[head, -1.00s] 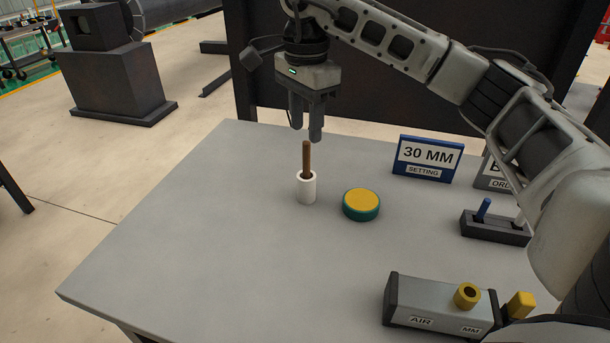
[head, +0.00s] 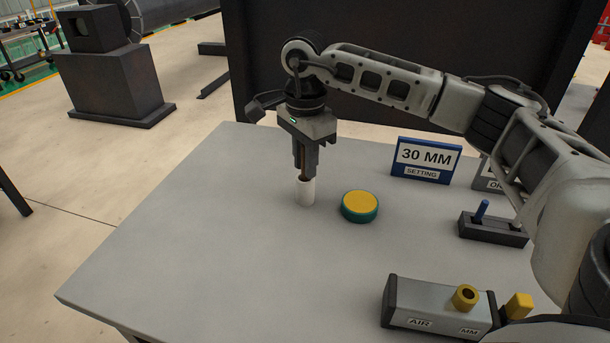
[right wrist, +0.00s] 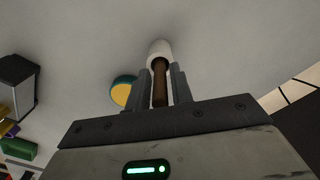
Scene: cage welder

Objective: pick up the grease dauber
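The grease dauber shows as a brown upright handle (right wrist: 160,88) standing in a small white cup (head: 305,192) on the grey table. My right gripper (head: 306,165) points straight down over the cup, its fingers on either side of the handle. In the right wrist view the fingers (right wrist: 161,82) lie close against the handle, and the gripper looks shut on it. The handle's lower end is hidden inside the cup, which stands on the table. My left gripper is not in view.
A yellow-and-green round tin (head: 359,206) stands just right of the cup. A blue 30 MM sign (head: 426,160), a dark holder with a blue peg (head: 492,230) and a grey AIR/MM box (head: 437,307) are farther right. The table's left side is clear.

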